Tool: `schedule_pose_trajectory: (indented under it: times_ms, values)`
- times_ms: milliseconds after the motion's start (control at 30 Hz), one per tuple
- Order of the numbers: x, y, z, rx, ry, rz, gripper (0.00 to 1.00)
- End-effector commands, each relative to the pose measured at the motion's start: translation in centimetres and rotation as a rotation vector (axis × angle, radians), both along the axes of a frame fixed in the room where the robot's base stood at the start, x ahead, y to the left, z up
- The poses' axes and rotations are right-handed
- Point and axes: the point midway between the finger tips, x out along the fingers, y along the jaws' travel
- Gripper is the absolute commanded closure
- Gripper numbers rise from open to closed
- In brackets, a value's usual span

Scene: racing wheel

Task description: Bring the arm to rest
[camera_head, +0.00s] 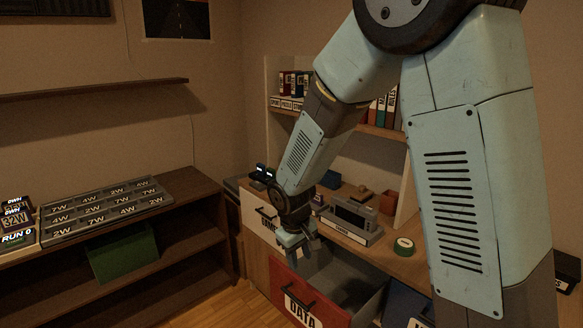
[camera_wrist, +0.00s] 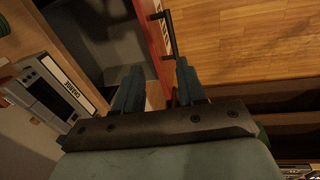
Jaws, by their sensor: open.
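My gripper (camera_head: 299,244) is open and empty, hanging just above the open drawer marked DATA (camera_head: 283,284). In the wrist view its two fingers (camera_wrist: 159,76) stand apart, with the drawer's red front edge (camera_wrist: 151,42) and black handle (camera_wrist: 164,38) showing beyond them. I cannot tell whether a finger touches the drawer. My arm reaches down from the upper right and hides part of the desk and shelves.
The shelf unit (camera_head: 190,195) at left holds a labelled panel (camera_head: 106,210) and a green bin (camera_head: 122,254). Wooden floor (camera_head: 215,300) lies between, clear.

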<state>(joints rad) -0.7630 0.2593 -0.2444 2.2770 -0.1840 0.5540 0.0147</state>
Motion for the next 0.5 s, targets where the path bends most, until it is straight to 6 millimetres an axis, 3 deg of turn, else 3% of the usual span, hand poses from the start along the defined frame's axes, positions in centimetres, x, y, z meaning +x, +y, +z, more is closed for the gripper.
schedule_pose_trajectory:
  times_ms: [100,500]
  values:
    - [-0.2,-2.4,3.3,0.047,-0.021,-0.065,0.6]
    - [-3.0,-10.0,12.4,0.167,-0.099,-0.251,0.6]
